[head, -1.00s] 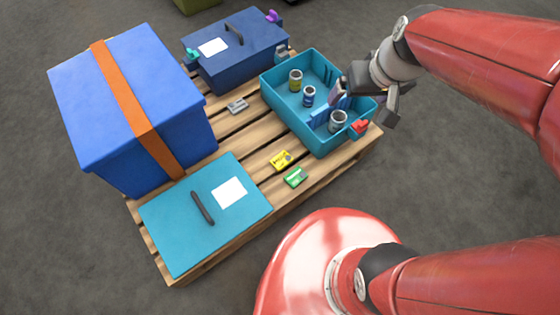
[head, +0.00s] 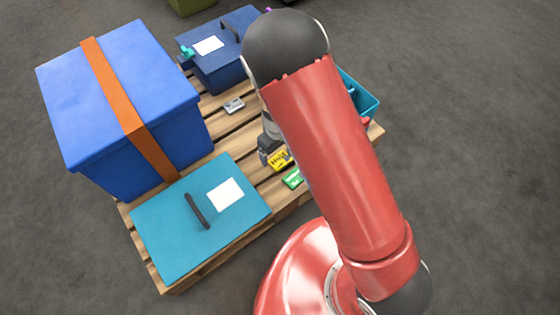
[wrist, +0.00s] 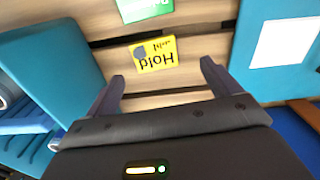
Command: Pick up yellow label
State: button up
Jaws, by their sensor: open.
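The yellow label (head: 279,158) lies on the wooden pallet, between the teal lid and the teal bin. In the wrist view the yellow label (wrist: 154,54) shows the word "Hold" and lies just beyond my fingertips, roughly between their lines. My gripper (wrist: 160,72) is open and empty, with a finger on each side and nothing between them. In the head view my arm hides most of my gripper; a dark part of it shows just left of the label.
A green label (head: 293,178) lies close to the yellow one. A teal lid (head: 165,235) lies on the pallet, with a blue box (head: 80,90) behind it. A small grey piece (head: 234,106) lies farther back. My arm hides most of the teal bin (head: 362,97).

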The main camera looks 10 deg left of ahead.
aim_at(280, 160)
jog(key=f, duration=0.2)
jog(key=f+b, duration=0.1)
jog(key=f, duration=0.2)
jog(key=shift+w+d+f, duration=0.25)
jog(key=shift+d+f, duration=0.05)
jog(key=shift+f, duration=0.1)
jog(key=c, duration=1.1)
jog(key=shift+o, duration=0.2)
jog(key=shift+r, duration=0.1)
